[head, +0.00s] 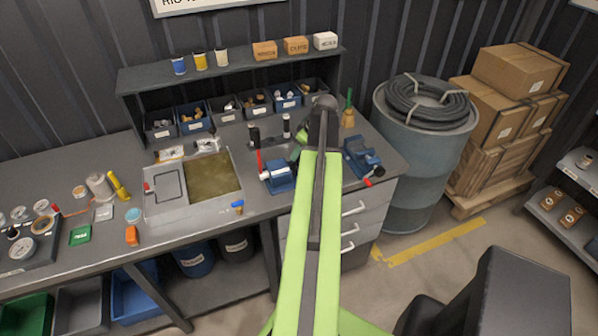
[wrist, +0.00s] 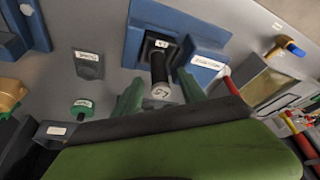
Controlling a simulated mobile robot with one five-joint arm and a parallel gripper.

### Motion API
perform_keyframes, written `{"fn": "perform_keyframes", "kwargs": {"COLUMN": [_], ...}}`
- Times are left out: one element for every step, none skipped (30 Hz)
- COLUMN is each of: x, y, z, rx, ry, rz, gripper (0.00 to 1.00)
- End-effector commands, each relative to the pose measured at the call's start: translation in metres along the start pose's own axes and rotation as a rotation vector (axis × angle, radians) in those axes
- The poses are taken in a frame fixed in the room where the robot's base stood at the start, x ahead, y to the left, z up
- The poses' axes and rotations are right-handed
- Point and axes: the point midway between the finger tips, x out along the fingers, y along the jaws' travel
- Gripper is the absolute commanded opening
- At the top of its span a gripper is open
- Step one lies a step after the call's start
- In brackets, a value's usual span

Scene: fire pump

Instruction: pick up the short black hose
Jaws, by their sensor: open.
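A short black hose (wrist: 158,68) with a pale marked end shows in the wrist view. It sticks out of a dark square opening at the blue vise (wrist: 150,18). My gripper (wrist: 160,86) is open, with one green finger on each side of the hose. I cannot tell whether the fingers touch it. In the head view, my gripper (head: 298,147) is over the bench just behind the blue vise (head: 280,178). My arm and gripper hide part of that spot, and I cannot make out this hose there.
Two black cylinders (head: 254,135) stand behind the vise. A red handle (head: 259,162) is at its left. A second blue vise (head: 362,160) is at right, a metal tray (head: 165,205) at left. Bins (head: 222,108) line the back. A drum (head: 415,165) stands beyond the bench.

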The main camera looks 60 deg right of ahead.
Motion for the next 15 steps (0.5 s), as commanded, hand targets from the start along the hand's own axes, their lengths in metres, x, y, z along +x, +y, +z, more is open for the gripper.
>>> {"fn": "perform_keyframes", "kwargs": {"x": [0.0133, 0.0142, 0.0138, 0.0128, 0.0116, 0.0108, 0.0106, 0.0105, 0.0104, 0.0104, 0.0104, 0.0103, 0.0103, 0.0103, 0.0103], "y": [0.0004, 0.0003, 0.0002, 0.0001, 0.0, 0.0, 0.0001, 0.0, 0.0001, 0.0001, 0.0001, 0.0002, 0.0002, 0.0002, 0.0003], "z": [0.0021, 0.0015, 0.0008, 0.0003, -0.0001, -0.0002, -0.0002, -0.0002, -0.0001, -0.0001, 0.0, 0.0, 0.0001, 0.0001, 0.0002], "rx": [-0.001, -0.001, -0.001, 0.0, 0.0, 0.0, 0.0, 0.0, 0.0, 0.0, 0.001, 0.001, 0.001, 0.001, 0.001], "ry": [0.0, 0.0, 0.0, 0.0, 0.0, 0.0, 0.0, 0.0, 0.0, 0.0, 0.0, 0.0, 0.0, 0.0, 0.0], "rz": [0.0, 0.0, 0.0, 0.0, 0.0, 0.0, 0.0, 0.0, 0.0, 0.0, 0.0, 0.0, 0.0, 0.0, 0.0], "gripper": [0.49, 0.49, 0.49, 0.49, 0.49, 0.49, 0.49, 0.49, 0.45, 0.41, 0.37, 0.32, 0.28, 0.24, 0.19]}}
